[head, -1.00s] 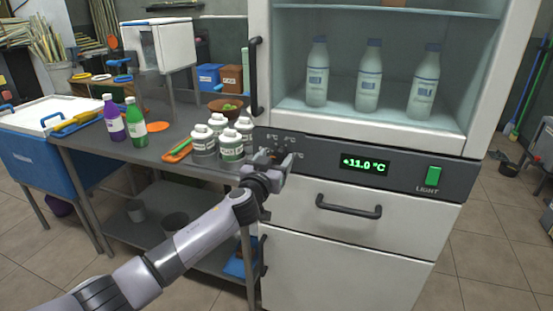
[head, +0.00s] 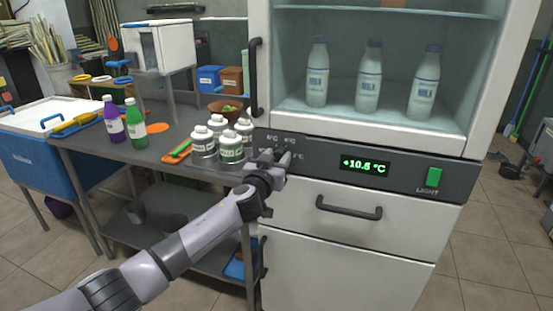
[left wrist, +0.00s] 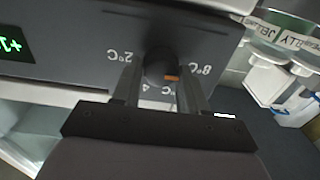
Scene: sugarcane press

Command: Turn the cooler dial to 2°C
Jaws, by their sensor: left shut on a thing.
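The cooler dial (left wrist: 157,66) is a round black knob with an orange mark, on the cooler's dark control panel. In the left wrist view, which is upside down, the orange mark points right and slightly down, on the 8°C side and away from the 2°C label (left wrist: 123,56) at left. My left gripper (left wrist: 160,82) has its two fingers on either side of the dial, shut on it. In the head view my left gripper (head: 277,158) mostly hides the dial. The green display (head: 365,166) reads about +10.5 °C. My right gripper is out of view.
The cooler's drawer handle (head: 348,208) is just right of my gripper, and the door handle (head: 254,77) is above it. A green light switch (head: 433,177) is at the panel's right. White jars (head: 231,146) stand close by on the metal table at left.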

